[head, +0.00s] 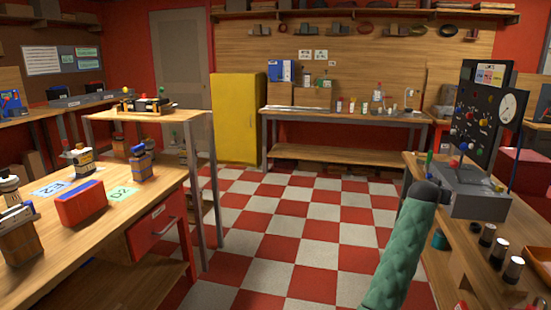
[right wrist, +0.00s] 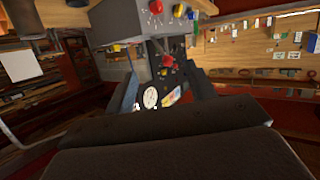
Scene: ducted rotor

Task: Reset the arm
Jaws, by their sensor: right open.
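My right gripper (right wrist: 165,76) shows in the right wrist view, its dark fingers spread apart. It is open, and nothing is seen held between them. Beyond it stands a black control panel (head: 486,110) with a dial, knobs and coloured buttons, on a grey box base. In the right wrist view the panel's dial (right wrist: 150,97) appears upside down, past the fingers. I cannot tell the exact distance from fingers to panel. My right gripper's fingers cannot be made out in the head view. My left gripper is in neither view.
A wooden bench (head: 150,206) at the left holds a red-and-blue block (head: 82,204) and several small devices. The right bench holds the panel, several small jars (head: 487,235) and an orange tray (head: 537,262). A yellow cabinet (head: 234,118) stands at the back. The checkered floor (head: 290,225) between is clear.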

